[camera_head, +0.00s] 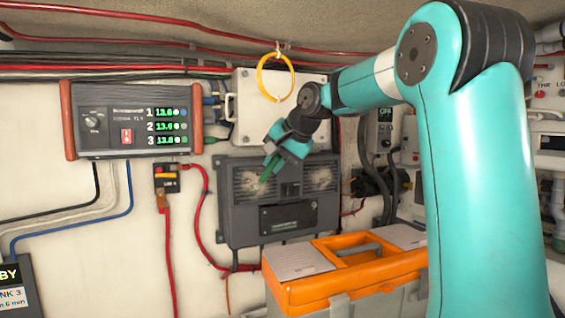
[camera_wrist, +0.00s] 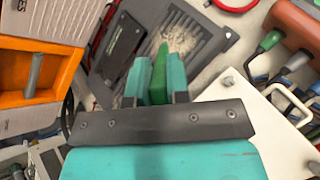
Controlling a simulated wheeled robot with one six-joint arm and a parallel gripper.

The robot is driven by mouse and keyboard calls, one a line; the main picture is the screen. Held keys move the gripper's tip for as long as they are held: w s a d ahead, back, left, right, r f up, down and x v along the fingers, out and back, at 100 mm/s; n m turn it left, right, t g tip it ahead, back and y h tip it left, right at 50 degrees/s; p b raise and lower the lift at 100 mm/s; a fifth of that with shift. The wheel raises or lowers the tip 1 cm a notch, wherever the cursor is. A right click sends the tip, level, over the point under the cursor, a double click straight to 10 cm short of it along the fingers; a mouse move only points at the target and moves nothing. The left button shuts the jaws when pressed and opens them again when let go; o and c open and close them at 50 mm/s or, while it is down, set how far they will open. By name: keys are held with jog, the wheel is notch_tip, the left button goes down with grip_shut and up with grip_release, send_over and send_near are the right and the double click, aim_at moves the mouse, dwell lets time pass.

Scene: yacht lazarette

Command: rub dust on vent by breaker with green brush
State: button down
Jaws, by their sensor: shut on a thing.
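My gripper (camera_head: 286,146) is shut on the green brush (camera_head: 270,168), which points down and left in the head view. In the wrist view the brush (camera_wrist: 159,72) stands between my two fingers (camera_wrist: 157,82). The grey vent unit (camera_head: 282,219) has two slatted vents with pale dust. The brush tip overlaps the left vent (camera_head: 246,182), the one nearer the breaker (camera_head: 166,178). In the wrist view the tip lies over the edge of this vent's dust (camera_wrist: 186,36). I cannot tell whether it touches. The right vent (camera_head: 318,179) is also dusty.
An orange-topped toolbox (camera_head: 350,270) stands below and right of the vent unit. A white box (camera_head: 262,112) with a yellow ring (camera_head: 274,78) is above. A display panel (camera_head: 133,120) is at the left. Red cable (camera_head: 208,235) loops between breaker and vent unit.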

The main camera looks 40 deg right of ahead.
jog(key=w+a+r+p, duration=0.1)
jog(key=a, duration=0.3)
jog(key=shift+s+d+r+p, duration=0.7)
jog(key=shift+s+d+p, duration=0.45)
jog(key=shift+d+p, duration=2.3)
jog(key=w+a+b, duration=0.2)
jog(key=a, duration=0.5)
jog(key=shift+w, duration=0.25)
jog(key=shift+f, duration=0.1)
jog(key=s+a+b, duration=0.1)
jog(key=s+b, duration=0.1)
jog(key=s, duration=0.4)
jog(key=shift+a, duration=0.35)
